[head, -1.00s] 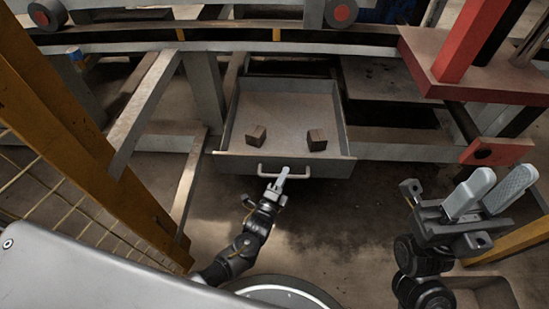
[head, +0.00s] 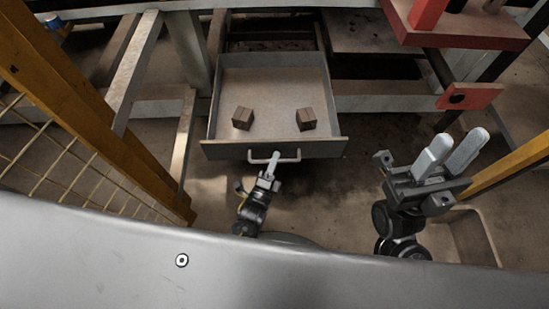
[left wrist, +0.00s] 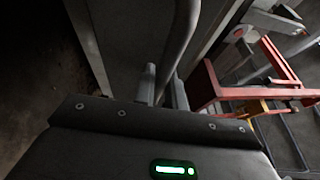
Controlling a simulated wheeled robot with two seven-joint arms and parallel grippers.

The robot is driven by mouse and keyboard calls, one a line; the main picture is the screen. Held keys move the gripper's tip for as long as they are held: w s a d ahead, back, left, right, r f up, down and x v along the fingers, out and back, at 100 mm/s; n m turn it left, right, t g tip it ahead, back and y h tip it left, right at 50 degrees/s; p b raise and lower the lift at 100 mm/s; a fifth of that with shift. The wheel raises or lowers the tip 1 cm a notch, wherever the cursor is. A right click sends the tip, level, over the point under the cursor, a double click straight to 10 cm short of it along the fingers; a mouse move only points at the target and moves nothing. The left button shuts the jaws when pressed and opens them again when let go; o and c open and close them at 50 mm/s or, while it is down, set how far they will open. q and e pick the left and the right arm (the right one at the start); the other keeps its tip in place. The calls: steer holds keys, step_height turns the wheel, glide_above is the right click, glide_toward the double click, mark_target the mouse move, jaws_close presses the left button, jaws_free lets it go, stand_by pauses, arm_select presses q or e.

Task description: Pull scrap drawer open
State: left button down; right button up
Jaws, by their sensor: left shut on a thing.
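The scrap drawer (head: 222,100) is a grey metal tray, pulled well out from under the bench in the head view. Two brown cubes, a left one (head: 243,118) and a right one (head: 306,119), sit apart on its floor. Its bar handle (head: 290,155) runs along the middle of the front panel. My left gripper (head: 273,160) is shut on the handle; the left wrist view shows the bar (left wrist: 182,40) running between its fingers (left wrist: 163,88). My right gripper (head: 450,155) is at the right, empty, with its two pale fingers apart.
A yellow post with mesh (head: 90,120) stands at the left. A red frame (head: 455,28) is at the upper right, with a red bracket (head: 470,96) below it. A bin (head: 470,235) stands on the floor at the lower right.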

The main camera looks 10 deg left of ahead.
arm_select(q)
steer(key=c, duration=1.5)
jaws_free()
steer(key=shift+o, duration=0.2)
